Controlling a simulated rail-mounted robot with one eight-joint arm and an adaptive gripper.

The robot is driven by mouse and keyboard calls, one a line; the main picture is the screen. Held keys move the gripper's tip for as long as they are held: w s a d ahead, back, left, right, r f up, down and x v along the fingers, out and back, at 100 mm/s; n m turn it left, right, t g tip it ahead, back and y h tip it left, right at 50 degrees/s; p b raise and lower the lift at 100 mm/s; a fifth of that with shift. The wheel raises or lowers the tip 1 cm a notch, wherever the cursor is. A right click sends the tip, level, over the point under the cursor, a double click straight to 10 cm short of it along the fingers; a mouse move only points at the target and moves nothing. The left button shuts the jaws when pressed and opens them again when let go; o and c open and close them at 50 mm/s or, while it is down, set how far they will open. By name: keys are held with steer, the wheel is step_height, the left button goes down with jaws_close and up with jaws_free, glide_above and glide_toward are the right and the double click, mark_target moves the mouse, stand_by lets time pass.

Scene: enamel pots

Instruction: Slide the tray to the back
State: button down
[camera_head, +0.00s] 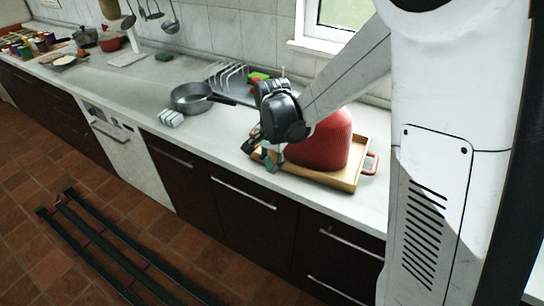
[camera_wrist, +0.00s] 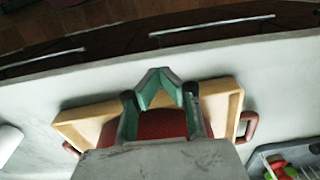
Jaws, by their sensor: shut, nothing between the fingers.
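The tray (camera_head: 345,182) is pale wood with reddish end handles, on the counter close to its front edge. A large red pot-like object (camera_head: 325,140) stands in it. In the wrist view, the tray's rim (camera_wrist: 228,92) shows on both sides of my gripper, with a red handle (camera_wrist: 249,124) on the right. My gripper (camera_head: 264,157) is at the tray's front left part in the head view, fingers pointing down. In the wrist view my gripper (camera_wrist: 161,88) has its green-padded fingertips together, empty, over the tray's front side. Whether they touch the rim I cannot tell.
A grey saucepan (camera_head: 190,97) stands left of my arm, with a white ribbed item (camera_head: 171,118) in front. A dish rack (camera_head: 228,75) stands behind, near the wall. Jars and pots crowd the far left. The counter left of the saucepan is mostly clear.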

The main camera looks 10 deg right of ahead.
mark_target(279, 173)
step_height(279, 173, down, 5)
steer(key=shift+r, duration=0.2)
steer(key=shift+w+d+r, duration=0.25)
steer(key=shift+w+d, duration=0.65)
steer(key=shift+w, duration=0.05)
steer(key=shift+w+d, duration=0.5)
